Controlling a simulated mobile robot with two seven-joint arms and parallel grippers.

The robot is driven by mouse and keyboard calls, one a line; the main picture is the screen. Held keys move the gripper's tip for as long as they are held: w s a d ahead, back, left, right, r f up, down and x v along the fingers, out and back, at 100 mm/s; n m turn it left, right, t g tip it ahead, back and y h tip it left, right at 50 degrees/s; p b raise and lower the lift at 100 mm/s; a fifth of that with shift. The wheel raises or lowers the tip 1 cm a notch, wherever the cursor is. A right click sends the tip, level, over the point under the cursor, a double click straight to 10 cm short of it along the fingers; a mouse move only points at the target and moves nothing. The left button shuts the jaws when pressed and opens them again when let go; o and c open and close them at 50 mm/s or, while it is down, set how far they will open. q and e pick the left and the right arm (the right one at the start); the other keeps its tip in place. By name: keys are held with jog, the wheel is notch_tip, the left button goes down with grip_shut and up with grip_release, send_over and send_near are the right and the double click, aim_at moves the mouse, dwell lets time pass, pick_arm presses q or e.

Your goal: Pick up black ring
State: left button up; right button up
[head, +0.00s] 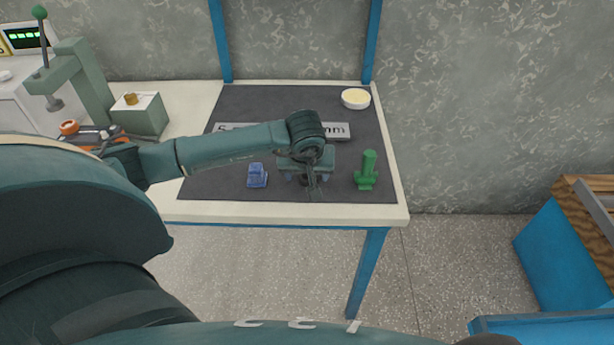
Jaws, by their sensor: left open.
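My left gripper (308,178) points down over the dark mat (230,115), between a blue piece and a green piece. It is open. A small dark shape shows low between its fingers; it may be the black ring, but it is mostly hidden and dark on dark, so I cannot tell its outline or whether the fingers touch it. No black ring shows clearly elsewhere on the mat. My right gripper is not in view.
The blue piece (257,176) stands left of the gripper, the green upright piece (366,171) right of it. A grey lettered plate (338,131) lies behind, partly hidden by my left arm. A white bowl (356,98) stands at the back right.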

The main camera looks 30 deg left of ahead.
pick_arm(q)
jog(key=shift+c, duration=0.5)
jog(key=c, duration=0.9)
jog(key=shift+c, duration=0.2)
